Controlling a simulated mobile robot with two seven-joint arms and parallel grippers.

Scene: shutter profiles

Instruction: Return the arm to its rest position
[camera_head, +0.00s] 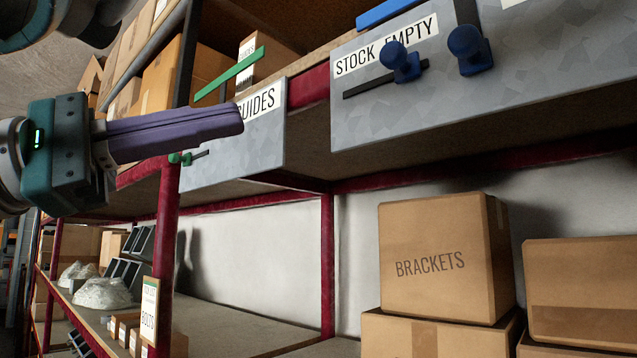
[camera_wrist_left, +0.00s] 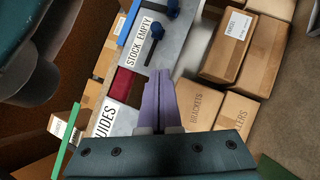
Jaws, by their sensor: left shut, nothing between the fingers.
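My left gripper (camera_head: 240,118) comes in from the left in the head view, with a teal body and long purple fingers closed together. Nothing is between the fingers. It is in front of the grey panel labelled "GUIDES" (camera_head: 225,165) and hides part of that label. In the left wrist view the purple fingertips (camera_wrist_left: 160,78) also lie together, in front of the shelf. My right gripper is not in view. A grey panel labelled "STOCK EMPTY" (camera_head: 500,60) with two blue knobs (camera_head: 402,62) is to the right, apart from the gripper.
A red-framed shelf (camera_head: 327,265) spans the view. A carton marked "BRACKETS" (camera_head: 430,262) sits at the lower right, with another carton (camera_head: 580,275) beside it. A green strip (camera_head: 230,76) and a green knob (camera_head: 180,158) are close to the left gripper.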

